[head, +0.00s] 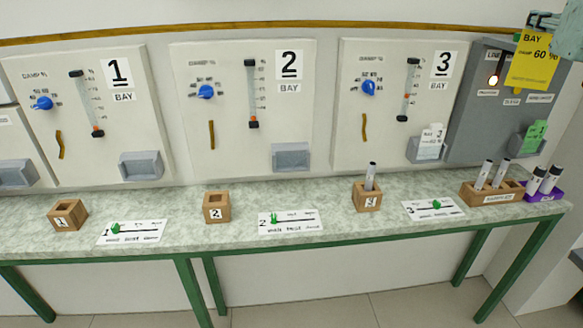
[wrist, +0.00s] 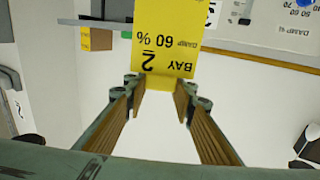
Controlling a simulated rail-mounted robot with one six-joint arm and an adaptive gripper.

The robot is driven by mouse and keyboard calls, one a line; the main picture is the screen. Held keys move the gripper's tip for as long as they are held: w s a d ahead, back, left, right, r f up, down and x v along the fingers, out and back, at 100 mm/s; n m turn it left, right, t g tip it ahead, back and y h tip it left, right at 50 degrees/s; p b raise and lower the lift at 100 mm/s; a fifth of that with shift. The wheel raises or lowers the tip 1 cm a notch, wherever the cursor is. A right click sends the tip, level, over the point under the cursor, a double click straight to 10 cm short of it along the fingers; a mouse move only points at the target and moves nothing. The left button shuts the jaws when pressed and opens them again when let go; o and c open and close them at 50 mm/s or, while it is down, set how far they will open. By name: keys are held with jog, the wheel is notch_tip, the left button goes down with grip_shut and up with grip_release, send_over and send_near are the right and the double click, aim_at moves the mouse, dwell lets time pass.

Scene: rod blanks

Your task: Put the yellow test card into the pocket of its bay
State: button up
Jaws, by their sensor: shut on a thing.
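The yellow test card (head: 531,62) is at the upper right of the head view, in front of the dark grey panel. In the wrist view the card (wrist: 165,38) appears upside down and reads BAY 2, DAMP 60 %. My gripper (wrist: 163,82) is shut on the card's edge between its fingertips. In the head view my gripper (head: 541,22) shows only partly, at the top right corner. The bay 2 panel (head: 241,140) stands in the middle of the wall. Its grey pocket (head: 291,157) is at the lower right of the panel and looks empty.
Bay 1's pocket (head: 141,165) looks empty; bay 3's pocket (head: 424,155) holds a white card. A green card (head: 535,135) sits in the dark panel's pocket. The bench (head: 330,195) below carries wooden blocks, white labelled cards and a rod rack (head: 492,192). Space before bay 2 is clear.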

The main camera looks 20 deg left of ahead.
jog(key=w+a+f+n+y, duration=0.1)
jog(key=w+a+f+y, duration=0.2)
jog(key=a, duration=0.6)
jog(key=w+a+f+n+p, duration=0.1)
jog(key=w+a+f, duration=0.3)
jog(key=a, duration=0.5)
jog(key=w+a+f+n+y, duration=0.1)
jog(key=w+a+f+y, duration=0.2)
jog(key=a, duration=0.6)
jog(key=s+a+f, duration=0.1)
jog(key=a+f, duration=0.4)
jog(key=a, duration=0.4)
jog(key=s+a+f+n+g+y+p, duration=0.1)
jog(key=s+a+f, duration=0.1)
jog(key=a+f, duration=0.4)
jog(key=s+a+f+n, duration=0.1)
jog(key=a+f, duration=0.4)
jog(key=a, duration=0.8)
jog(key=shift+s+a+f+g+y, duration=0.2)
jog(key=shift+s+f+g+y, duration=0.1)
jog(key=shift+s, duration=0.2)
jog(key=shift+s+a+f, duration=0.25)
jog(key=shift+a+f, duration=0.15)
jog(key=shift+a, duration=0.2)
jog(key=shift+f, duration=0.1)
jog(key=shift+f, duration=1.95)
